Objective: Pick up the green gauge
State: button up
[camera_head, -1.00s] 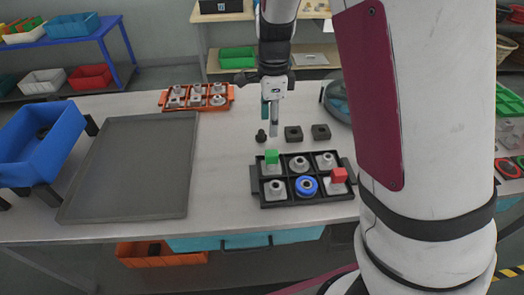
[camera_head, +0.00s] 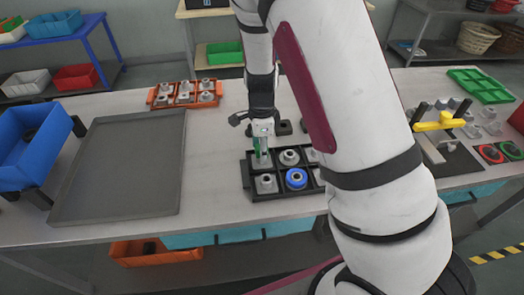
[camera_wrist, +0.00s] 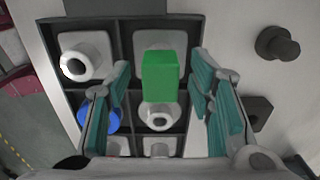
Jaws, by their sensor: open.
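The green gauge (camera_wrist: 161,76) is a green block. In the wrist view it stands on a grey fitting in one compartment of the black divided tray (camera_head: 284,195). My gripper (camera_wrist: 160,72) is open, with one teal-padded finger on each side of the green gauge and a gap to each. In the head view my gripper (camera_head: 261,160) points down over the tray's back left compartment and mostly hides the gauge.
A blue ring (camera_head: 296,178) and grey fittings fill nearby compartments. A black knobbed part (camera_wrist: 277,44) lies outside the tray. A wide grey tray (camera_head: 118,170), a blue bin (camera_head: 30,145) and an orange tray (camera_head: 184,93) share the table.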

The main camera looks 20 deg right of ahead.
jog(key=shift+f, duration=0.15)
grip_shut()
jog(key=shift+r, duration=0.55)
jog(key=r, duration=0.1)
jog(key=s+r, duration=0.1)
jog(key=shift+r, duration=0.3)
jog(key=s+d+r, duration=0.1)
jog(key=s+d, duration=0.1)
jog(key=s, duration=1.2)
jog(key=shift+s+d+r, duration=0.2)
jog(key=shift+s+d, duration=0.2)
